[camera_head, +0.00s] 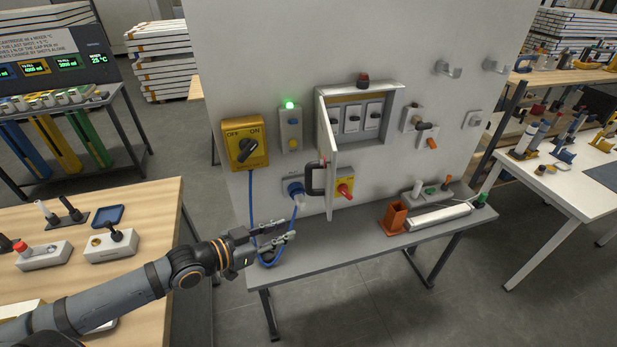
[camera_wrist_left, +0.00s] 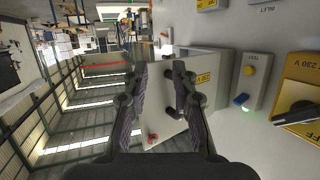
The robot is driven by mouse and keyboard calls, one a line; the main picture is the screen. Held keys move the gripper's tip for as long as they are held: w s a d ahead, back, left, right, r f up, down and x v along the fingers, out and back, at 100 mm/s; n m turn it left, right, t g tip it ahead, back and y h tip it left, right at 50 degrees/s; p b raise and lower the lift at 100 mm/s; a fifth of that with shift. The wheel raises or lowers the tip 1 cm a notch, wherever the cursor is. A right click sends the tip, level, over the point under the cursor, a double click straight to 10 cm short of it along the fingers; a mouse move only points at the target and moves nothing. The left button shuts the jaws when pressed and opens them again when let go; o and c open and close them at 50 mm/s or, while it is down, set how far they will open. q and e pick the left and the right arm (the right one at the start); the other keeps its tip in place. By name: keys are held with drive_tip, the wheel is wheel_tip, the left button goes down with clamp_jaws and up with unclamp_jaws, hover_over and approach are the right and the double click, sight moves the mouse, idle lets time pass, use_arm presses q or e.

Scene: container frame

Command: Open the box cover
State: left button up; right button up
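The grey box (camera_head: 386,130) is mounted on the white panel. Its cover (camera_head: 329,190) is swung out from the left side, seen nearly edge-on, and the switches inside show. A black handle (camera_head: 315,178) sits on the cover's outer face. My left gripper (camera_head: 291,229) is below and left of the handle, apart from it. In the left wrist view the left gripper (camera_wrist_left: 160,68) has its fingers spread with nothing held. The box (camera_wrist_left: 222,65) shows beyond them, and the fingers partly hide the cover and handle. My right gripper is not in view.
A yellow rotary switch (camera_head: 245,144) and a green-lit button box (camera_head: 290,131) are left of the box. A blue plug (camera_head: 295,189) with its cable hangs below. A grey shelf (camera_head: 340,258) carries an orange holder (camera_head: 394,218) and a white bar. A wooden table (camera_head: 150,205) stands left.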

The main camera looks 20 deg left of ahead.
sight(309, 178)
use_arm(q)
drive_tip(key=w+a+r+t+h, duration=0.2)
drive_tip(key=w+r+t, duration=0.1)
drive_tip(key=r, duration=0.5)
drive_tip(key=shift+b+x, duration=5.3)
drive_tip(key=shift+b, duration=0.75)
drive_tip(key=shift+a+f, duration=0.1)
clamp_jaws()
drive_tip(key=shift+w, duration=0.1)
